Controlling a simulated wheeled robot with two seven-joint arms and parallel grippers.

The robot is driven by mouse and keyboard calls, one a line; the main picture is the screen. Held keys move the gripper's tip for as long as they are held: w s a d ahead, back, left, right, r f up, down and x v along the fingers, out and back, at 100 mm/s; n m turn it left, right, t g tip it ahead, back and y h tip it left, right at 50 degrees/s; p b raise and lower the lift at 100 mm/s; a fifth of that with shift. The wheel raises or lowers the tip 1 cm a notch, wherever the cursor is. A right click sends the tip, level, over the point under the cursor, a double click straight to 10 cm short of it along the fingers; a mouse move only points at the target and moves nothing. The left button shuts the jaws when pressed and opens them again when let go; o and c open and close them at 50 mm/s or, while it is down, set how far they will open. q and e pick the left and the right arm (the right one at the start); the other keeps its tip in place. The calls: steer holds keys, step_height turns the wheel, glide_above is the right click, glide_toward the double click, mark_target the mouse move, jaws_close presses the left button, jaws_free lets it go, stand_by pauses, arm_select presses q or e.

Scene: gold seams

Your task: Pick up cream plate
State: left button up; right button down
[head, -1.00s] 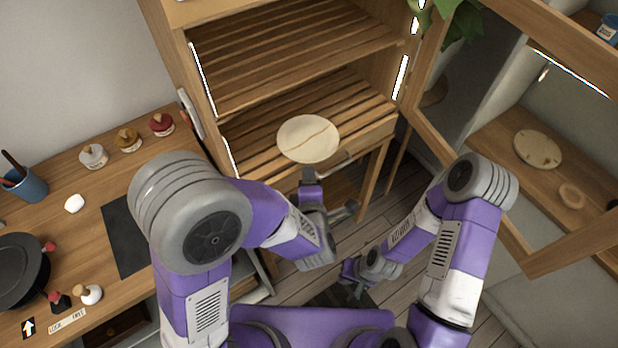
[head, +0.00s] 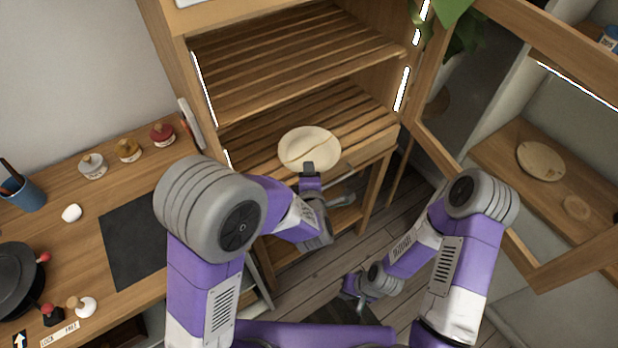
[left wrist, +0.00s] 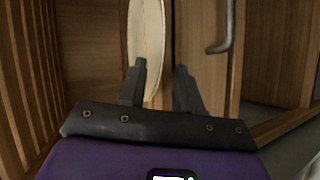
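The cream plate (head: 309,148), with a thin gold seam, lies at the front of the cabinet's lower slatted shelf (head: 262,150). My left gripper (head: 307,169) is at the plate's near rim, overlapping it in the head view. In the left wrist view the plate (left wrist: 147,45) shows nearly edge-on. Its rim reaches between the two fingers of my left gripper (left wrist: 160,85), close to the left finger, with a gap to the right finger. My right gripper (head: 352,294) hangs low over the floor, away from the plate; its fingers are too small to judge.
An upper slatted shelf (head: 290,60) is above the plate. An open framed door (head: 460,165) stands to the right, with another round plate (head: 540,160) on a wooden surface beyond. The left counter (head: 80,240) holds stoppered bottles, a blue cup (head: 25,192) and a dark pan.

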arm_select(q)
jaws_close()
steer(key=shift+s, duration=0.1)
steer(key=shift+s+d, duration=0.2)
steer(key=shift+s, duration=0.6)
jaws_free()
steer(key=shift+w, duration=0.1)
